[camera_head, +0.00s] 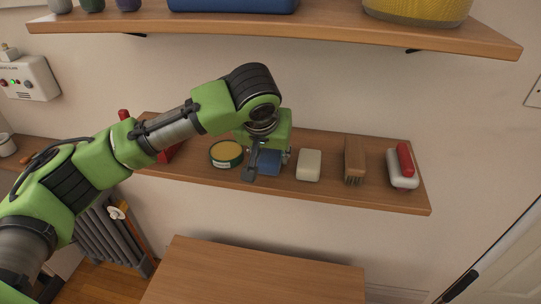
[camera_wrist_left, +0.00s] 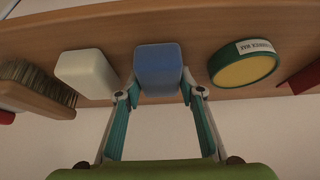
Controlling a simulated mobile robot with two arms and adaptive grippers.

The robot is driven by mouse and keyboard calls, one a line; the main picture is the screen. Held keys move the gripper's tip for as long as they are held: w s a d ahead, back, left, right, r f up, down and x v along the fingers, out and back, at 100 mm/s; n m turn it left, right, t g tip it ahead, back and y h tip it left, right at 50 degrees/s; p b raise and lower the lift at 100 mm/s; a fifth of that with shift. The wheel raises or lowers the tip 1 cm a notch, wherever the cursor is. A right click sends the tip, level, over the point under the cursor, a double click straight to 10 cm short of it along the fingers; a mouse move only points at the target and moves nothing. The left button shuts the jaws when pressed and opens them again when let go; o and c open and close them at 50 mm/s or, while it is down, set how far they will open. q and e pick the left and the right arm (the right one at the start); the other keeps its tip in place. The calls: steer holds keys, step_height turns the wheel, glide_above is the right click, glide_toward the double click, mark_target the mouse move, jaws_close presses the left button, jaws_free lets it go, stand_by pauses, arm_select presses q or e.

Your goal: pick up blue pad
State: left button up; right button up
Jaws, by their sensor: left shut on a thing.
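The blue pad (camera_head: 268,162) is on the lower wooden shelf (camera_head: 330,190), between a round tin and a white block. It also shows in the left wrist view (camera_wrist_left: 158,68), with a finger on each side of it. My left gripper (camera_head: 268,168) is shut on the pad, with its fingertips (camera_wrist_left: 159,95) against the pad's sides. In the head view the gripper hides part of the pad. I cannot tell whether the pad is lifted off the shelf. My right gripper is not in view.
On the shelf stand the tin (camera_head: 226,154), the white block (camera_head: 308,165), a brush (camera_head: 354,160) and a red-and-white item (camera_head: 403,168). A red object (camera_head: 168,153) is partly behind my arm. An upper shelf (camera_head: 300,28) is above. A wooden table (camera_head: 255,272) stands below.

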arm_select(q)
steer(key=shift+r, duration=0.35)
step_height(320, 180, up, 2)
steer(key=shift+r, duration=0.1)
steer(key=s+a+r+b, duration=0.1)
steer(key=s+r+b, duration=0.2)
steer(key=s+r, duration=0.7)
steer(key=s, duration=0.4)
steer(key=shift+a+b, duration=0.3)
steer(key=shift+a, duration=0.1)
steer(key=shift+o, duration=1.2)
steer(key=shift+c, duration=1)
steer(key=shift+w, duration=0.1)
